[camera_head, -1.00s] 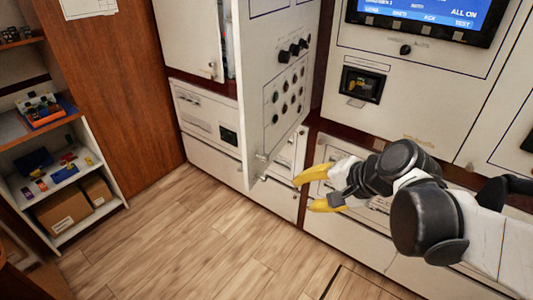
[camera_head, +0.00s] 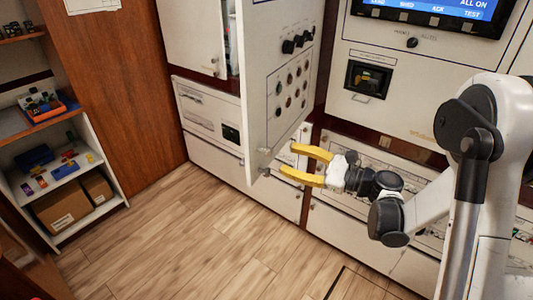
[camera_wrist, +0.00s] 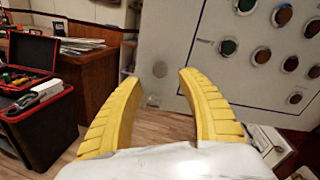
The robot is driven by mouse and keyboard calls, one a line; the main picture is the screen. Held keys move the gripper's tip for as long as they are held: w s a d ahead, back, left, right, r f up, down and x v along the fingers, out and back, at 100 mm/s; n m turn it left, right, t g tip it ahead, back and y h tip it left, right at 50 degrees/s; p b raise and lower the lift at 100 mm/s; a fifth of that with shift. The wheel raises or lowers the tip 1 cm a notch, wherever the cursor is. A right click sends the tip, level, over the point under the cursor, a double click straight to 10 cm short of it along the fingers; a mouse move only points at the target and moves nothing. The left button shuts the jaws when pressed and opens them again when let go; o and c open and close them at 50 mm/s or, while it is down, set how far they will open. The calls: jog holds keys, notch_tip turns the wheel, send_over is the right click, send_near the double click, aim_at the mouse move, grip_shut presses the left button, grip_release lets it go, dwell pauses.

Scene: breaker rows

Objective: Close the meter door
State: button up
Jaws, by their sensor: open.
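The meter door appears to be the grey-white panel (camera_head: 257,92) with knobs and round buttons, standing swung out from the cabinet row in the head view. Its buttoned face fills the upper right of the wrist view (camera_wrist: 230,62). My gripper (camera_head: 288,160) is open and empty, its yellow fingers pointing left at the door's lower edge corner. In the wrist view my gripper (camera_wrist: 160,88) has its fingers spread, with a small round fitting on the door between them. I cannot tell whether the fingers touch the door.
Another cabinet door (camera_head: 191,38) stands slightly ajar at the upper left. A shelf (camera_head: 78,178) with boxes stands at the left. A red toolbox (camera_wrist: 35,70) is left in the wrist view. The wooden floor (camera_head: 200,240) in front is clear.

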aim_at(271, 153)
jog(key=b+x, duration=0.1)
jog(key=x, duration=0.6)
jog(key=shift+w+a, duration=0.1)
jog(key=shift+a, duration=0.1)
grip_shut()
